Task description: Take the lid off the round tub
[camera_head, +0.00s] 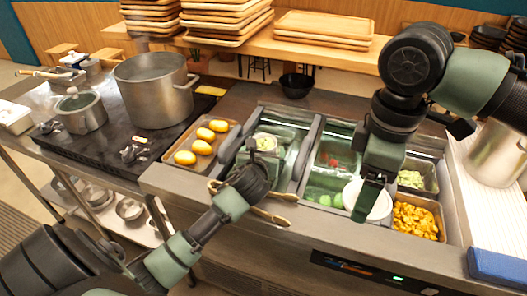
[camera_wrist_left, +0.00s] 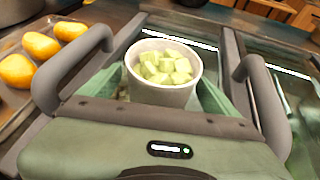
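The round tub (camera_head: 266,142) is white and stands upright at my left gripper (camera_head: 258,160). In the left wrist view the tub (camera_wrist_left: 163,94) has an open top with pale green cubes inside. The green fingers of my left gripper (camera_wrist_left: 163,90) are on either side of it and look closed against its wall. A white round lid (camera_head: 380,207) is at the fingertips of my right gripper (camera_head: 366,196), apart from the tub and over the right-hand bins. The right gripper looks shut on the lid; its fingers hide part of it.
A tray of yellow oval items (camera_head: 202,147) lies left of the tub. Tongs (camera_head: 270,216) lie on the counter's front edge. Bins of orange cubes (camera_head: 414,220) and green pieces (camera_head: 411,179) are at the right. A large pot (camera_head: 152,92) stands on the stove.

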